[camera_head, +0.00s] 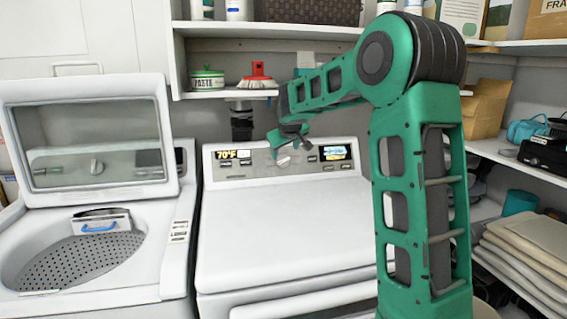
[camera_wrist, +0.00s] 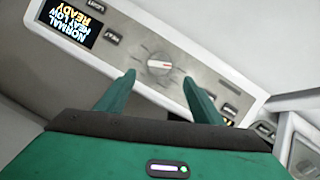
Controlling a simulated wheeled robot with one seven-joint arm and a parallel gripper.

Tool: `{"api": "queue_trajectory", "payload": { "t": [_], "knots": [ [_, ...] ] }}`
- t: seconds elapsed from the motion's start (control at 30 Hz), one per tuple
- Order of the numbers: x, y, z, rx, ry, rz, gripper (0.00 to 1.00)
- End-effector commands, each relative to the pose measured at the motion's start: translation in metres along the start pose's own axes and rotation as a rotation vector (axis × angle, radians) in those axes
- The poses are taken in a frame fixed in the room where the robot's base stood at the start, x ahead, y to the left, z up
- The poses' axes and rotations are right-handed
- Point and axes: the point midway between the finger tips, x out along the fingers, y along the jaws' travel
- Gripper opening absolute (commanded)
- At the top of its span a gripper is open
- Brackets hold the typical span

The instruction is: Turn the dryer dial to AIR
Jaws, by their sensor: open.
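The dryer (camera_head: 290,225) is the white machine in the middle of the head view, with a grey control panel (camera_head: 232,169) along its back. Its dial (camera_wrist: 159,64) is a round light knob with an orange-red mark on its bar, between several buttons. It also shows in the head view as a small white knob (camera_head: 283,161). The labels around the dial are too small to read. My gripper (camera_wrist: 158,82) is open, its two green fingers spread to either side below the dial in the wrist view. Nothing shows between the fingers. In the head view my gripper (camera_head: 289,139) is close to the dial; I cannot tell whether it touches.
The panel's display (camera_wrist: 70,24) reads NORMAL, HEAT LOW, READY. A washer (camera_head: 95,225) with its lid up stands left of the dryer. A shelf (camera_head: 230,94) with a tin and a red-handled brush hangs above. Shelves with folded cloths (camera_head: 535,240) stand at the right.

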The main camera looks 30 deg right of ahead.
Motion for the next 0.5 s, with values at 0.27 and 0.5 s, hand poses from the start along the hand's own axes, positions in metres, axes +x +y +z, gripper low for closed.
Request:
{"api": "queue_trajectory", "payload": {
  "t": [0.27, 0.5],
  "knots": [
    [0.05, 0.0, 0.002, 0.003, -0.005, 0.0, 0.61],
    [0.082, 0.0, 0.002, 0.001, -0.003, -0.001, 0.61]
  ]
}}
